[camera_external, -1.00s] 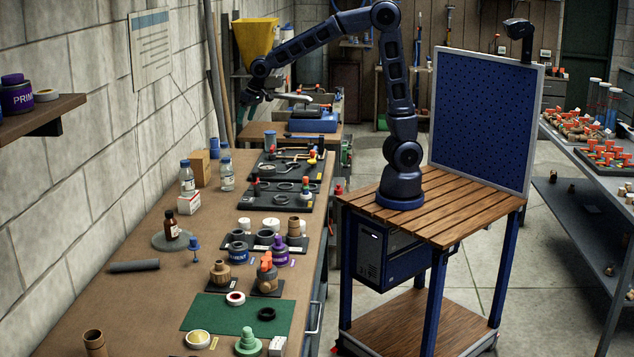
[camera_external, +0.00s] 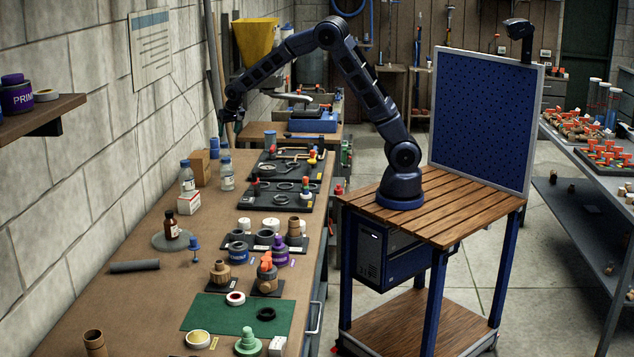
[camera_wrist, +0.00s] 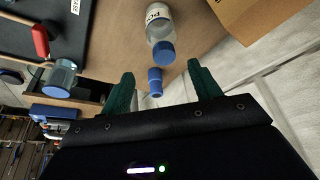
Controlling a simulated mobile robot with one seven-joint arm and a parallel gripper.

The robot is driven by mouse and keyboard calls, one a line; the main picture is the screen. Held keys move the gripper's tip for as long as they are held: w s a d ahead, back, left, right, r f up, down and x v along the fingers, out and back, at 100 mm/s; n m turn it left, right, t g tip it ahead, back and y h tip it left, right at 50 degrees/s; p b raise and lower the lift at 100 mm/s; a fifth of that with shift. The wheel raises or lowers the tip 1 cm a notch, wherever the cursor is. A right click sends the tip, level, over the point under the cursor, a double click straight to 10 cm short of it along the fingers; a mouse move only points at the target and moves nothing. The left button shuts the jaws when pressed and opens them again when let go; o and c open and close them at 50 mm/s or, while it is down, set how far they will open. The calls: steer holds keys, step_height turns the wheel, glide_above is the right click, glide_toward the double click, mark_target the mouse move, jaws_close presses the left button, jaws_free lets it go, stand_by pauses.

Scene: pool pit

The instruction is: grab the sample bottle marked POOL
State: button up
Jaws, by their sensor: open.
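In the wrist view, a clear bottle (camera_wrist: 160,24) has a blue cap and a white label that reads in part like "PO"; the rest of the word is not legible. Its cap points towards my gripper (camera_wrist: 162,82), whose green fingers are apart with nothing held. A small blue cylinder (camera_wrist: 155,80) shows between the fingers, below the bottle in the picture. In the external view, my gripper (camera_external: 230,122) hangs above the far left of the bench. Clear blue-capped bottles stand nearer the camera, one beside the box (camera_external: 227,181) and one on a white carton (camera_external: 187,181); their labels are unreadable there.
A cardboard box (camera_external: 201,168) stands by the wall, and it also shows in the wrist view (camera_wrist: 258,16). A black tray (camera_external: 272,197) with rings and fittings lies right of the bottles. A blue-topped container (camera_external: 270,143) stands behind. The wall is close on the left.

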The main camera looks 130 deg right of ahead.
mark_target(225, 143)
steer(key=x, duration=0.8)
steer(key=shift+w+d+f, duration=0.2)
steer(key=shift+w+d, duration=0.1)
steer(key=shift+d, duration=0.05)
jaws_close()
